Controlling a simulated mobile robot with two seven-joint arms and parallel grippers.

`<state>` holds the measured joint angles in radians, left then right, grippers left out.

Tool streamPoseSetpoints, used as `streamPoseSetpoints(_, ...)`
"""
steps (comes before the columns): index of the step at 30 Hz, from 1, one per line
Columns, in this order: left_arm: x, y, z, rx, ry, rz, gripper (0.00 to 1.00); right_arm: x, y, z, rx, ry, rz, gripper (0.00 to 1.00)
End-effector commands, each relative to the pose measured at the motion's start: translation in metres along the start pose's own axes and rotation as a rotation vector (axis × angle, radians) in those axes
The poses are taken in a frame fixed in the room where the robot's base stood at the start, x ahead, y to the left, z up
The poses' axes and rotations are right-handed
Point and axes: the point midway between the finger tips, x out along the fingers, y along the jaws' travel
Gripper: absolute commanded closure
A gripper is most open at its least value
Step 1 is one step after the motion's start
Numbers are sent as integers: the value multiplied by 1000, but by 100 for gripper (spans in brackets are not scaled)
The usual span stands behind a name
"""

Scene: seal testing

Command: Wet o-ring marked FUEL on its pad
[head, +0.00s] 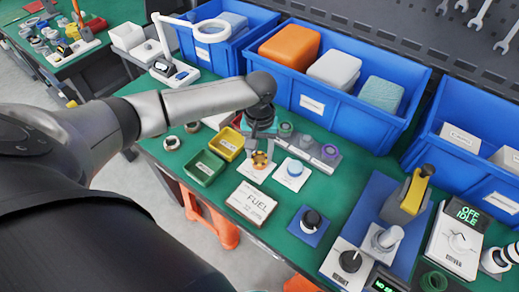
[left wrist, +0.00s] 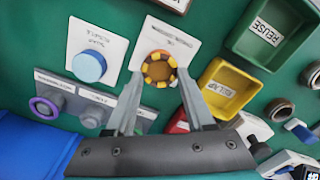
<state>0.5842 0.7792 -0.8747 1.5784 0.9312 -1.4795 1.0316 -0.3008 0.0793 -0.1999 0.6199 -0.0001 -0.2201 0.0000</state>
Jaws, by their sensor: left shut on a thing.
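My left gripper (head: 261,152) points down over the bench and is shut on an amber round thing with dark segments (head: 260,160). In the left wrist view the two fingers (left wrist: 158,77) stand on either side of this amber thing (left wrist: 158,68), over a white labelled card (left wrist: 180,43). I cannot tell whether it touches the card. A white pad marked FUEL (head: 251,203) lies just in front, nearer the bench edge. No o-ring can be made out on the FUEL pad at this size. My right gripper is out of view.
A blue-topped round thing (head: 295,169) stands on a white card beside the gripper. A yellow tray (head: 226,145) and a green tray (head: 204,168) lie to the left. A black knob on a blue pad (head: 310,220) is at right. Blue bins (head: 312,103) line the back.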

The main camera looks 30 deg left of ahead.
Motion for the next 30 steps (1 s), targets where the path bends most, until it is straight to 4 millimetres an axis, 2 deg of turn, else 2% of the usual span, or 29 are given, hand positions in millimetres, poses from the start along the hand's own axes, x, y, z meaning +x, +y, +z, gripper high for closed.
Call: streamPoseSetpoints(30, 2, 0, 1, 0, -1, 0, 77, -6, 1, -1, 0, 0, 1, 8)
